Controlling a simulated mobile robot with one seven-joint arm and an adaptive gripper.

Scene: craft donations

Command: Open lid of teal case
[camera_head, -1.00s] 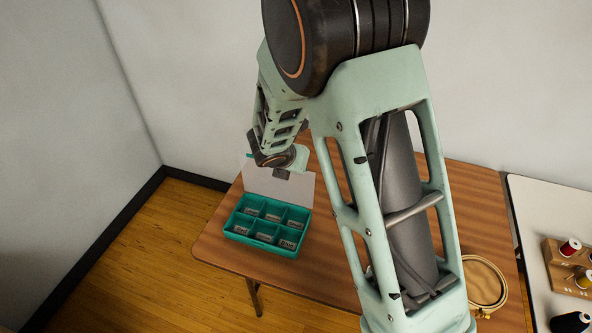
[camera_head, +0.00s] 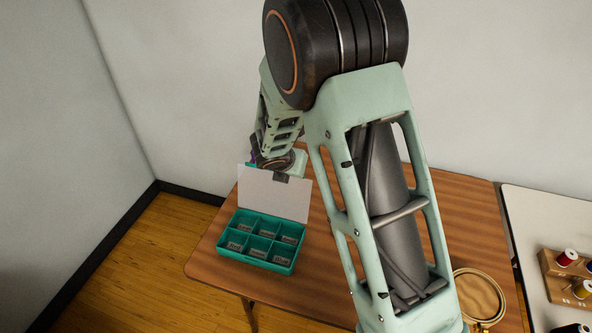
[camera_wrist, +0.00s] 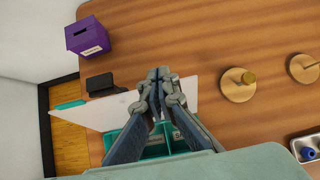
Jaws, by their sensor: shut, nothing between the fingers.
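The teal case (camera_head: 257,262) sits on the wooden table, with several compartments holding small labelled pieces. Its pale lid (camera_head: 270,195) stands raised along the back edge of the case, away from the compartments. In the wrist view the lid (camera_wrist: 105,113) is a whitish panel, with the teal compartments (camera_wrist: 152,152) below it. My gripper (camera_wrist: 158,74) is shut and empty, its fingers overlapping the lid in that view. I cannot tell whether they touch it. In the head view my wrist is at the lid's top edge, and the fingertips are not clear there.
A purple slotted box (camera_wrist: 88,37) and a dark block (camera_wrist: 100,83) lie beyond the lid. Wooden discs with pegs (camera_wrist: 238,85) and a metal tray (camera_wrist: 305,148) are at right. An embroidery hoop (camera_head: 478,294) lies at the table's right; a spool rack (camera_head: 570,275) stands on a white table.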

